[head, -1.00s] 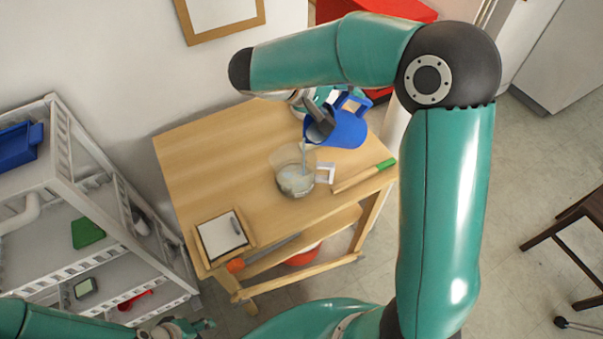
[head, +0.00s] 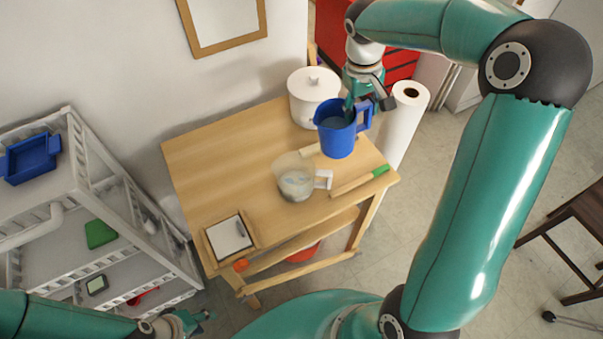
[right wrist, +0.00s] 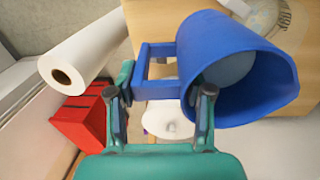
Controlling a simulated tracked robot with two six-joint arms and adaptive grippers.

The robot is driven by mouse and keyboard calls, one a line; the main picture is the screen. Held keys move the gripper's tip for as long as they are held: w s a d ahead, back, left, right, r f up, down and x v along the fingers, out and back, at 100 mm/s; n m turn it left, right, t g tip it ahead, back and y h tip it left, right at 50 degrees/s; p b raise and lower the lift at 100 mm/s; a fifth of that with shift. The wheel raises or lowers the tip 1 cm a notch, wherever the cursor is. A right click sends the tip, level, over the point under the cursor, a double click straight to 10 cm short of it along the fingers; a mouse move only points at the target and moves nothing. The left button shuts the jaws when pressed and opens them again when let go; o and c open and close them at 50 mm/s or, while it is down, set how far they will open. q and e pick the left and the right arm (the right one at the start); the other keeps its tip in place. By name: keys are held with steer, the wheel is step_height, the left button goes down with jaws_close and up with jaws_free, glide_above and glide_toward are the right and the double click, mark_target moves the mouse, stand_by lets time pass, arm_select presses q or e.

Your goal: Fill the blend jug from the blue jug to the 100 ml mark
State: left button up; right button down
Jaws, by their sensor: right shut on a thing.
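The blue jug (head: 337,139) is close to upright over the right rear of the wooden table, with pale liquid inside. My right gripper (head: 358,101) is shut on its handle; in the right wrist view the fingers (right wrist: 160,98) sit around the handle of the blue jug (right wrist: 235,70). The clear blend jug (head: 294,178) stands on the table, front-left of the blue jug, with its white handle to the right. It holds some pale liquid low down; its marks are too small to read. My left gripper (head: 200,318) is low at the left, away from the table, its fingers unclear.
A white lidded pot (head: 313,95) stands at the table's back edge, and a paper roll (head: 404,125) is at the right. A green-handled tool (head: 360,181) lies right of the blend jug. A framed tray (head: 229,237) is at the front left. The left of the wooden table (head: 215,165) is clear.

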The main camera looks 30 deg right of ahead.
steer(key=shift+s+d+f+y+p, duration=0.1)
steer(key=shift+d+f+y+p, duration=0.1)
steer(key=shift+d+f+y, duration=0.3)
steer(key=shift+s+d+f+y+p, duration=0.1)
steer(key=shift+d+f+y+p, duration=0.1)
steer(key=shift+d, duration=0.45)
steer(key=shift+a, duration=0.1)
steer(key=shift+r, duration=0.25)
steer(key=d+r+p, duration=0.3)
steer(key=d+p, duration=0.1)
steer(key=d, duration=0.1)
steer(key=shift+s+d+r, duration=0.2)
steer(key=shift+s+d, duration=0.2)
steer(key=shift+s, duration=0.05)
